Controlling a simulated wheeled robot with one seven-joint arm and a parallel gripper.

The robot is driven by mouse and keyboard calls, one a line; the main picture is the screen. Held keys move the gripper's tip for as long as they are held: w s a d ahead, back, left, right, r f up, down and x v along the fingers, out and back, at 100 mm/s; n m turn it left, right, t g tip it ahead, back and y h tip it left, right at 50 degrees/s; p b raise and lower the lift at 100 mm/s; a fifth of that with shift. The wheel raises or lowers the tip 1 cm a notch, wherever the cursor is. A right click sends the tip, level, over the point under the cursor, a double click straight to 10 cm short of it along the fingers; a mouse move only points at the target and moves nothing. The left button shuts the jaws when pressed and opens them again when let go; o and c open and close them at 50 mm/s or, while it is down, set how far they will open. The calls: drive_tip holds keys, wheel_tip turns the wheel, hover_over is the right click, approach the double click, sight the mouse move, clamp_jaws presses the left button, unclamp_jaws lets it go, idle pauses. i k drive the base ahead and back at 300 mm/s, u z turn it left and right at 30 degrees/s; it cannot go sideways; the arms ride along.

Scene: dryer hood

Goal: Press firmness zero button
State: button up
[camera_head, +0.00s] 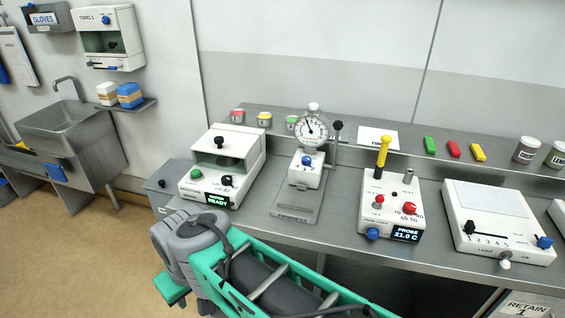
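The firmness tester (297,203) stands on the steel counter, with a label on its front edge that seems to read "FIRMNESS". A round white dial gauge (311,128) with a dark needle sits at its top, and a black-knobbed lever (337,127) stands at its right. A blue round button (307,160) is on the white block below the dial; I cannot read a label beside it. My arm's green and grey links fill the lower middle, in front of the counter. My gripper is not in view.
A light box (497,222) is farther right. Small coloured pots (264,119) line the back ledge.

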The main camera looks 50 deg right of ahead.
sight(313, 106)
drive_tip(key=z, duration=1.3)
drive_tip(key=i, duration=0.1)
drive_tip(key=z, duration=0.3)
